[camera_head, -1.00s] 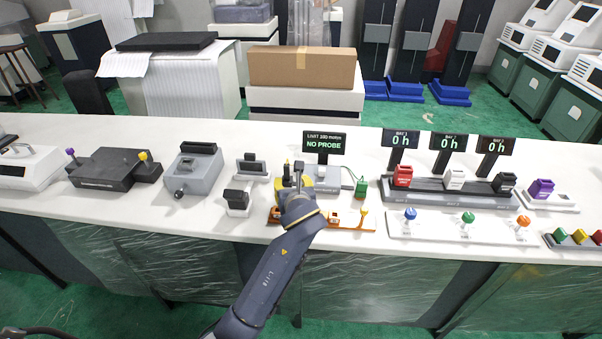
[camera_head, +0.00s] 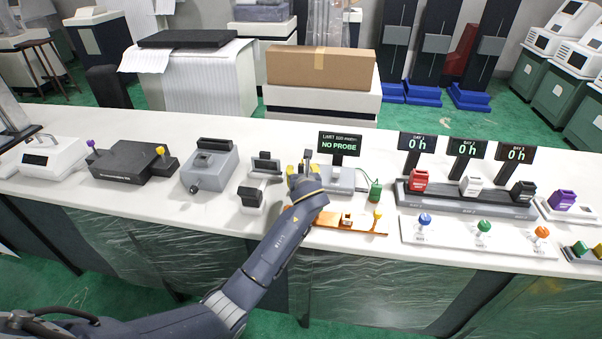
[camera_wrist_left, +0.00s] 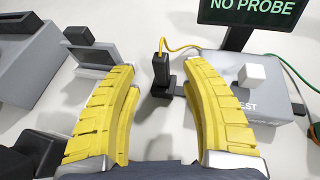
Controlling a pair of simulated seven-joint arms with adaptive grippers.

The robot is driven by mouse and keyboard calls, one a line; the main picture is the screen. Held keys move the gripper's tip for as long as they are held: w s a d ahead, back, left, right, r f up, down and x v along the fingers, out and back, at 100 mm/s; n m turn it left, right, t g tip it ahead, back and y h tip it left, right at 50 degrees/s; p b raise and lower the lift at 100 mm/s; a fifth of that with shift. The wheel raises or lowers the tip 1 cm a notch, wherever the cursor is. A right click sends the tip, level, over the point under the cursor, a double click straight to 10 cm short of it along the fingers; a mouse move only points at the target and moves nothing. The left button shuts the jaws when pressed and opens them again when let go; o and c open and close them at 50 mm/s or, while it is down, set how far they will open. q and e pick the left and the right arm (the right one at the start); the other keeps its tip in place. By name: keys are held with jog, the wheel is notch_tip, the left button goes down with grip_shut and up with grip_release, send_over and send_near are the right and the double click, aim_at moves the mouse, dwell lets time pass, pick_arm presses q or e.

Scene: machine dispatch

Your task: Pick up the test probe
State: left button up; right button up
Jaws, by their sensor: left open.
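The likely test probe (camera_wrist_left: 161,70) is a slim black upright body with a yellow cable at its top, standing in a small dark holder beside the grey tester (camera_wrist_left: 250,97). The tester also shows in the head view (camera_head: 341,180), below a screen (camera_head: 339,145) reading "NO PROBE". My left gripper (camera_wrist_left: 158,72) is open, its yellow fingers on either side of the probe in the picture. I cannot tell whether they touch it. In the head view, my left gripper (camera_head: 303,168) is over the bench at the tester's left side and mostly hides the probe.
A grey device (camera_head: 262,178) stands close to the left. An orange tray (camera_head: 345,222) lies in front. A green piece (camera_head: 375,191) on a cable is right of the tester. A rack with colored blocks (camera_head: 470,207) stands farther right.

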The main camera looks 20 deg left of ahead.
aim_at(301, 168)
pick_arm(q)
jog(key=shift+x, duration=2.4)
jog(key=shift+w+r, duration=0.1)
jog(key=shift+r, duration=0.05)
grip_shut()
